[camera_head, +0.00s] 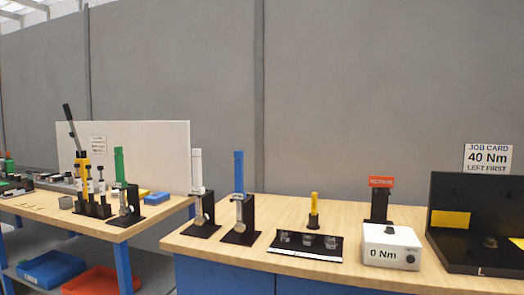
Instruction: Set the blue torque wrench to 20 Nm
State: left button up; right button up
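The blue torque wrench (239,172) stands upright in a black stand (242,233) near the left end of the right-hand workbench. Its blue handle points up and its metal lower part sits against the stand. Any scale or setting on it is too small to read. A white box with a display (391,246) reads "0 Nm" and stands farther right on the same bench. Neither of my grippers is in view.
A white-handled wrench (197,168) stands just left of the blue one. A black tray (305,246) with sockets, a yellow-handled tool (314,205), a red-topped stand (380,184) and a black fixture (480,220) fill the right. A job card (487,158) reads "40 Nm LEFT FIRST".

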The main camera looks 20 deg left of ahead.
aim_at(237, 154)
jog(key=u, duration=0.3)
jog(key=i, duration=1)
jog(key=u, duration=1.05)
jog(key=i, duration=0.3)
jog(key=u, duration=0.1)
jog(key=k, duration=0.75)
jog(key=u, duration=0.25)
jog(key=i, duration=0.75)
jog(key=z, duration=0.1)
